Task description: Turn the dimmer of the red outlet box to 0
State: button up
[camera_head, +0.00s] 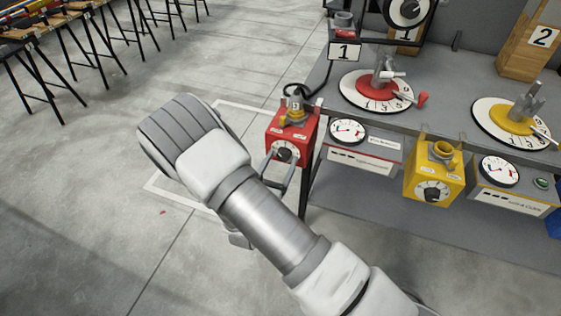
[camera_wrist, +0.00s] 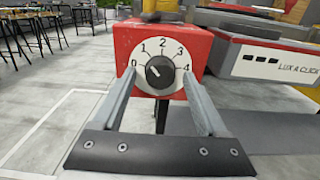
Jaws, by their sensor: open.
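The red outlet box (camera_head: 302,133) hangs at the left end of the workbench in the head view. In the wrist view the red box (camera_wrist: 125,38) faces me, with a white dial numbered 0 to 4 and a black dimmer knob (camera_wrist: 160,72) at its centre. The knob's light pointer mark slants to the upper left, seemingly between 0 and 1. My gripper (camera_wrist: 158,82) is open and empty, its two fingers on either side of the dial. In the head view my gripper (camera_head: 279,166) is just below and in front of the box. I cannot tell whether the fingers touch its face.
A yellow outlet box (camera_head: 420,182) hangs further right on the grey workbench (camera_head: 450,95). A meter panel (camera_head: 362,147) sits just right of the red box. Black-legged stands (camera_head: 75,50) are at the upper left. The floor to the left is free.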

grip_shut()
jog(key=shift+n+p, duration=0.3)
jog(key=shift+n, duration=0.1)
jog(key=n+p, duration=0.2)
jog(key=n, duration=0.1)
jog(key=shift+r+n, duration=0.15)
jog(key=shift+n, duration=0.15)
jog(key=shift+n+p, duration=1.05)
jog(key=shift+n, duration=0.75)
jog(key=shift+s, duration=0.1)
grip_release()
